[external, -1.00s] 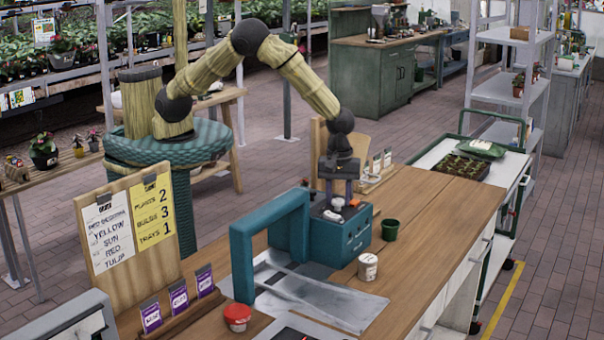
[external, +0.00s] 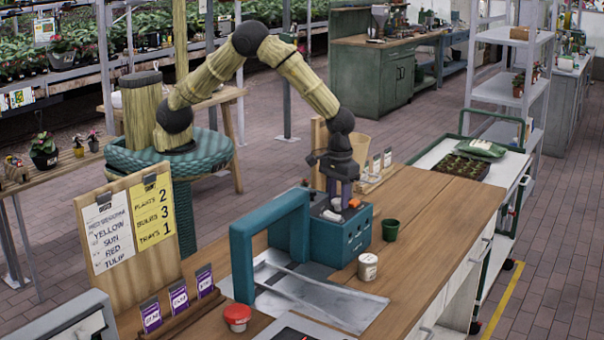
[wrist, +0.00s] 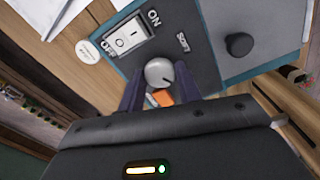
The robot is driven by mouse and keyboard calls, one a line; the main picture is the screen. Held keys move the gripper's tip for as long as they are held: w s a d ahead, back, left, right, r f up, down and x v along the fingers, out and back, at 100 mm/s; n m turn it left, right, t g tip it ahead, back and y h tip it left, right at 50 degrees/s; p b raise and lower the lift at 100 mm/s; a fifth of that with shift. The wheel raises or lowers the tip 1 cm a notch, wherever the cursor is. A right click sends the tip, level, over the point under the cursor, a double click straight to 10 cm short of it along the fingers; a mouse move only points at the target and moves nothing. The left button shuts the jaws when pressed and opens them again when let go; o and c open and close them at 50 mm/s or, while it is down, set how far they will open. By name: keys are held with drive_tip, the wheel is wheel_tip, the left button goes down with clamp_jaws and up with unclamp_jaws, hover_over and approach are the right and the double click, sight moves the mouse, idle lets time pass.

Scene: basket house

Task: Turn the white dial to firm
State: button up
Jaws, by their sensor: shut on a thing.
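The white dial (wrist: 158,71) is a round pale knob on the top panel of a teal machine (external: 345,243). Its dark mark points to the lower right in the wrist view. My gripper (wrist: 160,74) is shut on the dial, with one dark finger on each side. In the external view my gripper (external: 337,196) reaches straight down onto the machine's top. I cannot see a FIRM label. An orange part (wrist: 163,98) shows just below the dial, partly hidden by my gripper.
A white ON/OFF rocker switch (wrist: 125,38) and a dark knob (wrist: 238,44) flank the dial on the panel. A green pot (external: 390,230) and a white tub (external: 367,267) stand close to the machine. The right side of the wooden bench (external: 450,208) is clear.

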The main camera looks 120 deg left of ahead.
sight(339, 200)
idle(0.3)
drive_tip(key=o, duration=1)
drive_tip(key=shift+r, duration=0.1)
wheel_tip(339, 200, up, 17)
drive_tip(key=b, duration=0.3)
drive_tip(key=shift+r+b, duration=0.15)
drive_tip(key=shift+b, duration=0.2)
